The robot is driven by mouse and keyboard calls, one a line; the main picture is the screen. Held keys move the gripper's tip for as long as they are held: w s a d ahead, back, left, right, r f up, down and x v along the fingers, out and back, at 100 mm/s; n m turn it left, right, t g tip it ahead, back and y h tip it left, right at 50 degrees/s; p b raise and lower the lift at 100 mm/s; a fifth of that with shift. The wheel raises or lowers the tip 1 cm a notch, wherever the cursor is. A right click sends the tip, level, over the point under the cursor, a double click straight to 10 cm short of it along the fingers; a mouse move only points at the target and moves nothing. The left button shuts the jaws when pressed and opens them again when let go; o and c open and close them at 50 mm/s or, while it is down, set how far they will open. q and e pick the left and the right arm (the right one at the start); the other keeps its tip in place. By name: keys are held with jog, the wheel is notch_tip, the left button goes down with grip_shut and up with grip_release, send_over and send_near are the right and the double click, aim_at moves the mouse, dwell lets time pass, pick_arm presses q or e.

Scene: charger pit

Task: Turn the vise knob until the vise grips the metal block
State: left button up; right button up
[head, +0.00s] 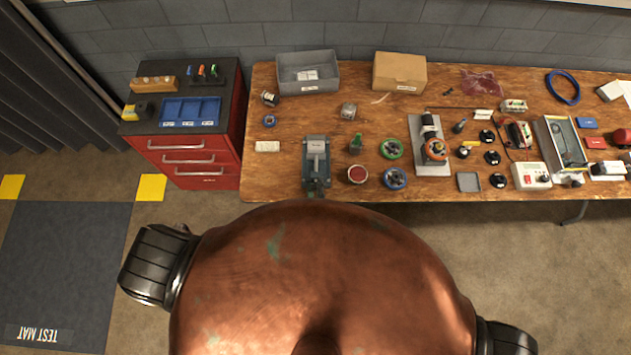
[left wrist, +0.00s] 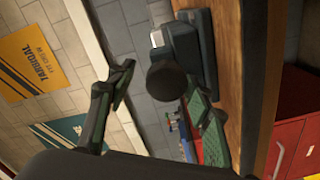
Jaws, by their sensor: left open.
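The grey vise (head: 316,172) stands at the front edge of the wooden bench, just beyond my body in the head view. A lighter grey piece (head: 316,147), possibly the metal block, shows at its top; whether the jaws touch it I cannot tell. In the left wrist view the vise body (left wrist: 192,45) lies behind its round dark knob (left wrist: 166,80). My left gripper (left wrist: 163,88) is open, with a finger on each side of the knob in the picture. I see no clear contact. My body hides most of the left gripper in the head view. My right gripper is out of view.
A small green item (head: 356,144) and a red-topped round tin (head: 357,174) stand close right of the vise. A grey bin (head: 308,84) is behind it. A red drawer cabinet (head: 208,155) stands left of the bench (head: 275,185).

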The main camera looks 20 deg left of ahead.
aim_at(316, 186)
pick_arm(q)
notch_tip(316, 186, up, 8)
jog(key=shift+d+f, duration=0.15)
jog(key=shift+r, duration=0.85)
